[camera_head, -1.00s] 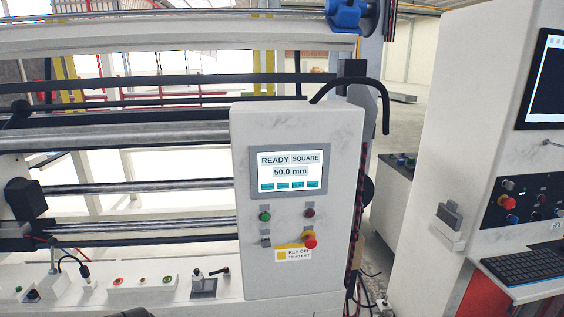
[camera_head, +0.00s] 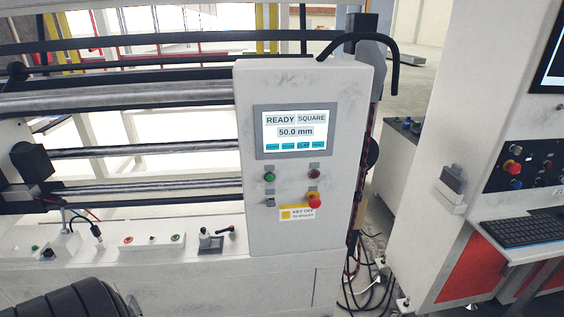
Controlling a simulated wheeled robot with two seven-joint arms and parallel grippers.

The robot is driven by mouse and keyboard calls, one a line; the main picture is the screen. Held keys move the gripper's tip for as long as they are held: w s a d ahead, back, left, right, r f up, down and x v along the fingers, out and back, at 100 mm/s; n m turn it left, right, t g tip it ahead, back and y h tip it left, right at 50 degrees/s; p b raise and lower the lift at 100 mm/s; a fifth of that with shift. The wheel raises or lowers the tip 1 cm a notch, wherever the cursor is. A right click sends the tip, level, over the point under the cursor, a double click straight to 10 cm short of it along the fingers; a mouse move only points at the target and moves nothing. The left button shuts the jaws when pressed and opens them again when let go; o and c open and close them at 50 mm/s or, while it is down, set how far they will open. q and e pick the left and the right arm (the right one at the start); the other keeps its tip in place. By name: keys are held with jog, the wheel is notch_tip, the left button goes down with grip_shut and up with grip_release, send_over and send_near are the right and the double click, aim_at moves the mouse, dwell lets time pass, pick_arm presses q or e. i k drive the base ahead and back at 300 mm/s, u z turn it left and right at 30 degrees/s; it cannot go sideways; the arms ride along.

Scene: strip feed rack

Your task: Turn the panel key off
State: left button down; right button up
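The white control panel (camera_head: 246,120) stands upright in the middle, with a lit screen (camera_head: 294,131) reading READY, SQUARE and 50.0 mm. Below the screen are a green button (camera_head: 269,177) and a dark red button (camera_head: 314,174). A small grey switch that looks like the key switch (camera_head: 270,202) sits under the green button; its turn position is too small to tell. A red emergency knob (camera_head: 315,201) on yellow is to its right, above a KEY OFF label (camera_head: 297,213). Neither gripper shows; only a black ribbed part, likely my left arm, enters at bottom left.
A lower ledge (camera_head: 200,262) with buttons and a small black lever (camera_head: 225,232) runs left of the panel. Metal rollers (camera_head: 140,188) lie behind. A second console with a keyboard (camera_head: 522,231) stands at right. Cables (camera_head: 372,285) hang to the floor between them.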

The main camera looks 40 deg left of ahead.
aim_at(270, 203)
jog(key=u, duration=0.8)
jog(key=k, duration=0.1)
jog(key=z, duration=0.1)
